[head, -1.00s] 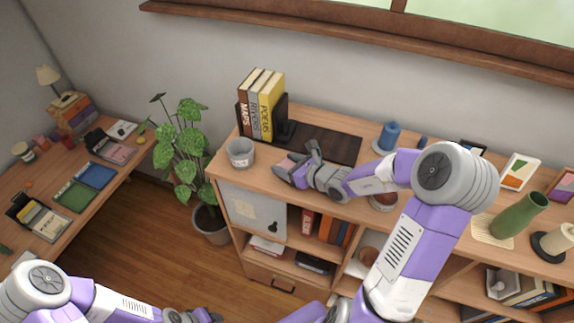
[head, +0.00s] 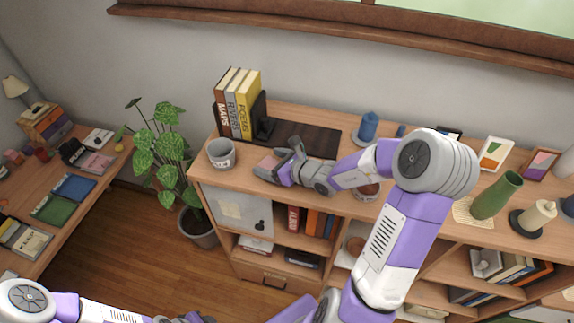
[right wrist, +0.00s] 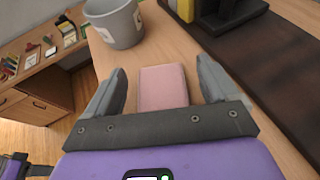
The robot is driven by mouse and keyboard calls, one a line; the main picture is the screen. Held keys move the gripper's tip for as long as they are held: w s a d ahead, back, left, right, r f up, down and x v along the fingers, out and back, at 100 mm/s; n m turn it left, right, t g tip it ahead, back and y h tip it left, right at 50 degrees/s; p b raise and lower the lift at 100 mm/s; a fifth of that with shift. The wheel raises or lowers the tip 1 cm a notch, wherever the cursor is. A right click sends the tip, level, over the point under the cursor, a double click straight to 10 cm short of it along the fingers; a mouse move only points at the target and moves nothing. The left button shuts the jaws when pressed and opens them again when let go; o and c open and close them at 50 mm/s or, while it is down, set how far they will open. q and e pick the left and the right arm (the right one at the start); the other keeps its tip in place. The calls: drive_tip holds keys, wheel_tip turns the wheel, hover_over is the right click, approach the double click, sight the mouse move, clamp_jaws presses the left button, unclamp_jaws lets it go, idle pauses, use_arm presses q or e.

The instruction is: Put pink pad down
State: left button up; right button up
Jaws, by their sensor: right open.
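The pink pad (right wrist: 163,88) lies on the wooden top of the low shelf unit, between the fingers of my right gripper in the right wrist view. In the head view only a bit of the pad (head: 267,161) shows, partly covered by the gripper. My right gripper (head: 276,161) is open, low over the shelf top, with a finger on each side of the pad and gaps beside it. My left gripper (head: 190,318) is partly in view at the bottom edge of the head view; its fingers cannot be made out.
A grey pot (head: 221,153) stands left of the right gripper. A dark mat (head: 310,139) and a bookend with books (head: 238,103) are behind it. A blue candle (head: 368,126) stands further right. A potted plant (head: 160,150) and a desk (head: 90,205) are at left.

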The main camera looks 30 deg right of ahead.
drive_tip(key=p+v, duration=0.1)
drive_tip(key=v, duration=1)
